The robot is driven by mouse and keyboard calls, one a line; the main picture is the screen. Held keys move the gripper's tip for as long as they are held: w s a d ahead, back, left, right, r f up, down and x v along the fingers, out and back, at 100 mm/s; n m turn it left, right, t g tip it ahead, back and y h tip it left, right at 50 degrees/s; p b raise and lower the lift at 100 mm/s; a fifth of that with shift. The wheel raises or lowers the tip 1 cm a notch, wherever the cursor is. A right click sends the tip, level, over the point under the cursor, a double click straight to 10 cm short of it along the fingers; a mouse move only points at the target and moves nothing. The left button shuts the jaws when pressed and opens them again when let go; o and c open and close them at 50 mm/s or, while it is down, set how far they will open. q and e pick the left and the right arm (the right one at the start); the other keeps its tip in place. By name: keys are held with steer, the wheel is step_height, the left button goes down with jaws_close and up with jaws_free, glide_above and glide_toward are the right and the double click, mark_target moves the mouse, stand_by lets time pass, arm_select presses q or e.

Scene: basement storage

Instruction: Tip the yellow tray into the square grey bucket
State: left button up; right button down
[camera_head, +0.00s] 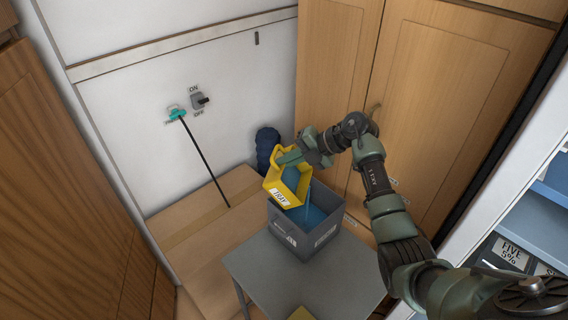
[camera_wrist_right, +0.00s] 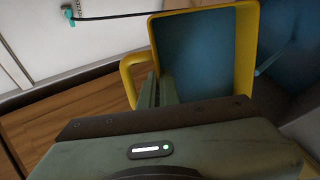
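The yellow tray (camera_head: 273,183), labelled TRAY, is held steeply tilted above the square grey bucket (camera_head: 290,238). Blue material shows inside the tray, and a thin blue stream runs from its lower edge down into the bucket, where more blue shows. My right gripper (camera_head: 288,158) is shut on the tray at its handle side. In the right wrist view the fingers (camera_wrist_right: 158,92) are at the tray's wall beside the yellow handle (camera_wrist_right: 132,72); the exact contact is partly hidden. The bucket stands upright on a small grey table. My left gripper is not in view.
The grey table (camera_head: 340,275) has a yellow object (camera_head: 300,313) at its near edge. A large cardboard box (camera_head: 205,225) stands to the left, with a dark-blue bundle (camera_head: 266,145) behind. Wooden cabinet doors (camera_head: 440,100) are close behind my arm; blue shelves (camera_head: 530,215) are at right.

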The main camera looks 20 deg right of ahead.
steer(key=shift+s+d+t+y+b, duration=0.7)
steer(key=shift+d+t+y+b, duration=0.3)
steer(key=shift+b, duration=1.1)
steer(key=shift+s+d+t+y+b, duration=0.75)
steer(key=shift+y+b, duration=0.3)
steer(key=shift+b, duration=1.1)
steer(key=shift+s+d+t+y+b, duration=0.7)
steer(key=shift+d+y+b, duration=0.3)
steer(key=shift+b, duration=1.1)
steer(key=shift+s+d+y+b, duration=0.1)
steer(key=shift+d+y+b, duration=0.05)
steer(key=shift+y+b, duration=0.25)
